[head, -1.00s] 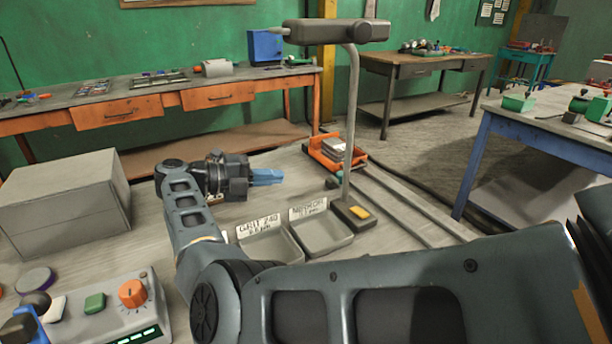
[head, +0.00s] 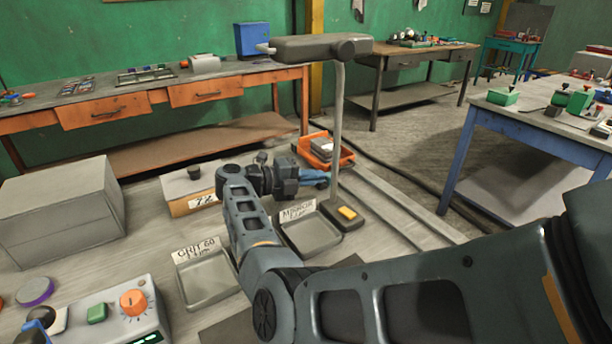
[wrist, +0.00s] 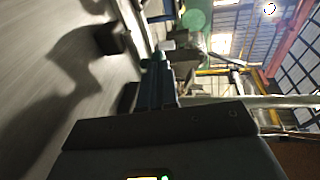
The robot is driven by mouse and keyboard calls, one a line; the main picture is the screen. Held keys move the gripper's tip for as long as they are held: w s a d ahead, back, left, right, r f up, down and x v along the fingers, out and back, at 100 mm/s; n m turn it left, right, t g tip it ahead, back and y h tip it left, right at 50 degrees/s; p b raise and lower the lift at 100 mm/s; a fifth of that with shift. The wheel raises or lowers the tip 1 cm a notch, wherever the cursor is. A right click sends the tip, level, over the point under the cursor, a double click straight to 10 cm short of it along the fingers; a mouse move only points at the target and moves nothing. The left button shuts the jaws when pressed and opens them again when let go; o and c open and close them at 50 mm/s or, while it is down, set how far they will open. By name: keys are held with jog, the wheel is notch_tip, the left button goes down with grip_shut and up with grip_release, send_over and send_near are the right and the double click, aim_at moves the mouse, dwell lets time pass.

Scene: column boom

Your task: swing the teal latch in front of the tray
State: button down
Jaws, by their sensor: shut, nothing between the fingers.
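The orange tray (head: 346,161) sits on the bench just beyond my gripper in the head view, with a grey stack in it. My gripper (head: 322,178) has blue fingers, is shut and empty, and points right, in front of the tray. The latch is not clear in the head view now, where my fingers cover that spot. In the wrist view a small teal piece (wrist: 157,60), probably the latch, shows just beyond my blue fingers (wrist: 152,92). I cannot tell whether they touch it.
A grey lamp post (head: 338,130) rises close to the right of my fingertips. Its base has a yellow switch (head: 347,213). Two labelled grey dishes (head: 207,280) lie beside my arm. A box with a dark knob (head: 190,190) stands left of my wrist. Rails run along the right.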

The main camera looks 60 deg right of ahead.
jog(key=shift+s+d+n+t+h+p, duration=0.1)
jog(key=shift+s+n+t+h+p, duration=0.25)
jog(key=shift+n+t+p, duration=0.55)
jog(key=shift+s+r+p, duration=0.1)
jog(key=shift+s+p, duration=0.05)
jog(key=shift+p, duration=0.45)
jog(key=shift+s+d, duration=0.55)
jog(key=shift+s, duration=0.25)
jog(key=shift+s+d, duration=0.45)
jog(key=shift+d, duration=0.05)
jog(key=shift+b+x, duration=0.3)
jog(key=shift+x, duration=0.7)
jog(key=shift+d+r, duration=0.1)
jog(key=shift+d, duration=0.1)
